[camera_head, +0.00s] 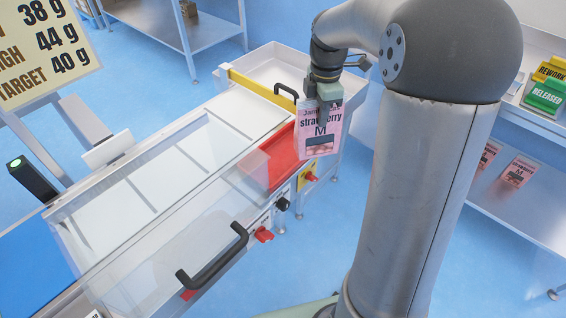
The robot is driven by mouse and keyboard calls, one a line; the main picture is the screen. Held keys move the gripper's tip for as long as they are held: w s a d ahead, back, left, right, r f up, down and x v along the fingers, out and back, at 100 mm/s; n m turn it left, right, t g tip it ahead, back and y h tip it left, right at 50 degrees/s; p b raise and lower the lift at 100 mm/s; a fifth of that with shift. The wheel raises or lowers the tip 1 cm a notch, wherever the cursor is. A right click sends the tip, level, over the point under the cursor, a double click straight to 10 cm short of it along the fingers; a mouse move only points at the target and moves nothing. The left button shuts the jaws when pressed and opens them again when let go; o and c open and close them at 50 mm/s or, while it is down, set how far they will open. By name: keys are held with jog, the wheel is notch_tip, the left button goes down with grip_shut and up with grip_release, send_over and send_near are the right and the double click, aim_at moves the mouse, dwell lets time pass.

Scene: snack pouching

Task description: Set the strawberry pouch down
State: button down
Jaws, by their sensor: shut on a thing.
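The strawberry pouch (319,129) is pink, with dark lettering that reads "strawberry M" and a dark panel low on its front. It hangs upright below my gripper (326,100), which is shut on its upper part. The pouch is at the right end of the conveyor machine, in front of the red section (270,158) as seen here. I cannot tell its height above the surfaces below. Part of its top edge is hidden by the gripper fingers.
The machine has a clear cover with black handles (212,262) and a white tray (262,66) at its far end. Two similar pouches (517,171) lie on a metal shelf at right. Yellow and green bins marked REWORK and RELEASED (545,95) stand above it. A weight sign (45,50) hangs upper left.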

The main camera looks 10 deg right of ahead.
aim_at(331, 114)
jog(key=n, duration=0.2)
jog(key=d+r+n, duration=0.1)
jog(key=d+n+b, duration=0.1)
jog(key=n, duration=0.1)
jog(key=shift+s+r+n, duration=0.3)
jog(key=shift+s+r, duration=0.1)
jog(key=shift+d+r+n, duration=0.15)
jog(key=shift+r+n, duration=0.05)
jog(key=shift+n, duration=0.1)
jog(key=w+a+f+p, duration=0.2)
jog(key=w+a+f, duration=0.7)
jog(key=f, duration=0.4)
jog(key=shift+w+a+n, duration=0.3)
jog(key=shift+w+a, duration=0.05)
jog(key=shift+a, duration=0.05)
